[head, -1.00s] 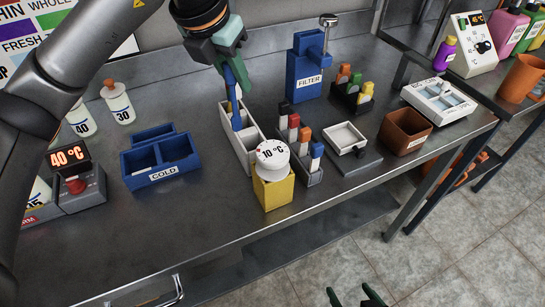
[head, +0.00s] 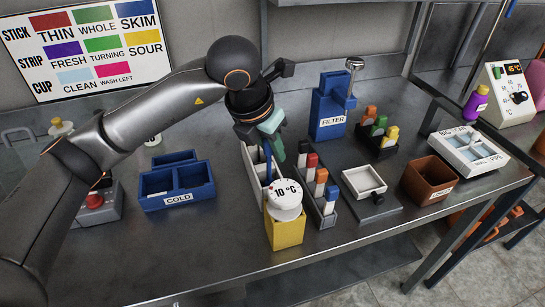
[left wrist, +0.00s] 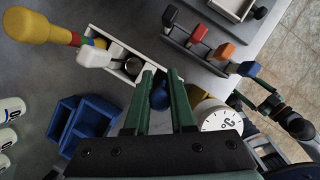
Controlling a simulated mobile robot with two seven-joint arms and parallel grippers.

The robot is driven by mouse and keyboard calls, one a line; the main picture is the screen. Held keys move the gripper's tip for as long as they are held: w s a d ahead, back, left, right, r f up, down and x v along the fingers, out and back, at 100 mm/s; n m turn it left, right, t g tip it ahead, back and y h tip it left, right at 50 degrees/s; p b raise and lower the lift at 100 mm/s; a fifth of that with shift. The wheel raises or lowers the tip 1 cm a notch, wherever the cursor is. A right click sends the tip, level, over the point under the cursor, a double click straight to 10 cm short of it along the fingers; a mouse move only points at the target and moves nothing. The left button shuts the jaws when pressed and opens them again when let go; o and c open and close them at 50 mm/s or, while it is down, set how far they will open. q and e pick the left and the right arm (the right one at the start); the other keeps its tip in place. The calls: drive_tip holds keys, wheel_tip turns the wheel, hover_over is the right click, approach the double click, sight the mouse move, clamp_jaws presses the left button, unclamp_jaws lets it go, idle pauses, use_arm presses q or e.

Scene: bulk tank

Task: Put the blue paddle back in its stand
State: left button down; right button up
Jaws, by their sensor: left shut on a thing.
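My left gripper (head: 275,142) is shut on the blue paddle (head: 268,163), which hangs down steeply over a long pale divided stand (head: 256,178). The paddle's lower end is hidden behind the white 10 °C dial, so I cannot tell whether it is inside a slot. In the left wrist view, the paddle's rounded blue part (left wrist: 160,98) shows between the fingers (left wrist: 165,95). The stand (left wrist: 134,52) lies just beyond, with a yellow-handled tool and a white-handled tool at its far end. My right gripper (left wrist: 265,92) seems to show at the right edge; its jaws are unclear.
The 10 °C dial (head: 286,195) on a yellow block (head: 286,231) stands close in front of the stand. A rack of colored sticks (head: 318,200) is just to the right. The blue COLD box (head: 178,190) is left, the blue FILTER box (head: 328,110) behind right. The front-left bench is clear.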

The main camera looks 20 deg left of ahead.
use_arm(q)
drive_tip(key=shift+f, duration=1.1)
drive_tip(key=shift+f+b, duration=0.25)
drive_tip(key=shift+b, duration=0.05)
drive_tip(key=c, duration=0.8)
unclamp_jaws()
drive_tip(key=shift+r, duration=0.1)
drive_tip(key=shift+o, duration=0.2)
drive_tip(key=shift+r+p, duration=0.35)
drive_tip(key=shift+r, duration=0.05)
drive_tip(key=v, duration=1.1)
drive_tip(key=shift+r, duration=0.3)
drive_tip(key=shift+s, duration=0.1)
